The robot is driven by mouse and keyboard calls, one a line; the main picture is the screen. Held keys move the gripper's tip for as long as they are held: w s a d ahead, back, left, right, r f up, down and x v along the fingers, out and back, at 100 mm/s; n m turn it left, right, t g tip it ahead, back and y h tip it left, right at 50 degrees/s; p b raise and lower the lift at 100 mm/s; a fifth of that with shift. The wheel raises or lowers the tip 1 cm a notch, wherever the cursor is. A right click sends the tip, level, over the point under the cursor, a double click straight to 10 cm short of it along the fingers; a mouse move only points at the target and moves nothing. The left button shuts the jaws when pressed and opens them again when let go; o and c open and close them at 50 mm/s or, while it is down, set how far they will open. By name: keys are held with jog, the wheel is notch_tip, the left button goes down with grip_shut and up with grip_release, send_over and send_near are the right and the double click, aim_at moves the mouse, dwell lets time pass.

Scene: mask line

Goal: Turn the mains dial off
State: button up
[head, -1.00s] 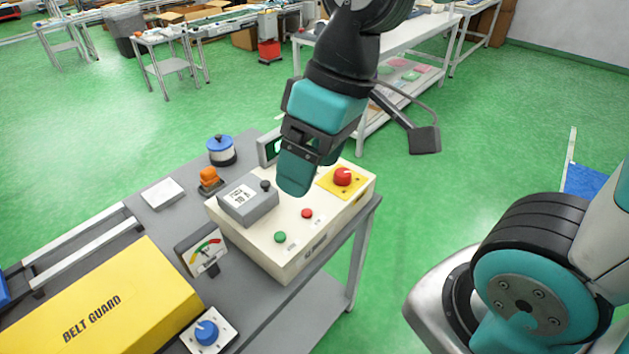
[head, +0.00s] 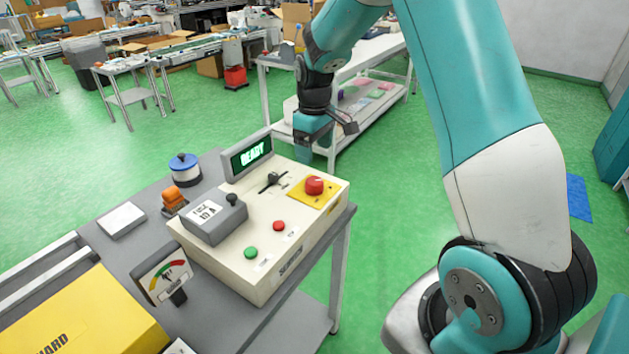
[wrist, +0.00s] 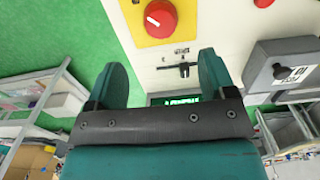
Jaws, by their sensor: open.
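The cream control box (head: 255,277) stands on the grey bench. On its right top corner, a red dial (head: 314,186) sits on a yellow plate (head: 307,199); in the wrist view the red dial (wrist: 160,19) carries a white pointer mark. I take it as the mains dial; its label is unreadable. My gripper (head: 304,153) hangs beyond the box's far edge, apart from the dial. In the wrist view my gripper (wrist: 160,62) has its two fingers wide apart with nothing between them.
A green display (head: 252,154) reading READY stands at the box's back edge. A black lever (head: 272,181) lies left of the dial. Red (head: 279,226) and green (head: 251,252) buttons and a grey box (head: 214,219) with a black knob share the panel.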

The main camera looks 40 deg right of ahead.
aim_at(314, 180)
notch_tip(314, 180, down, 10)
jog(key=shift+f+p, duration=0.1)
jog(key=shift+p, duration=0.45)
jog(key=shift+c, duration=0.2)
jog(key=c, duration=0.9)
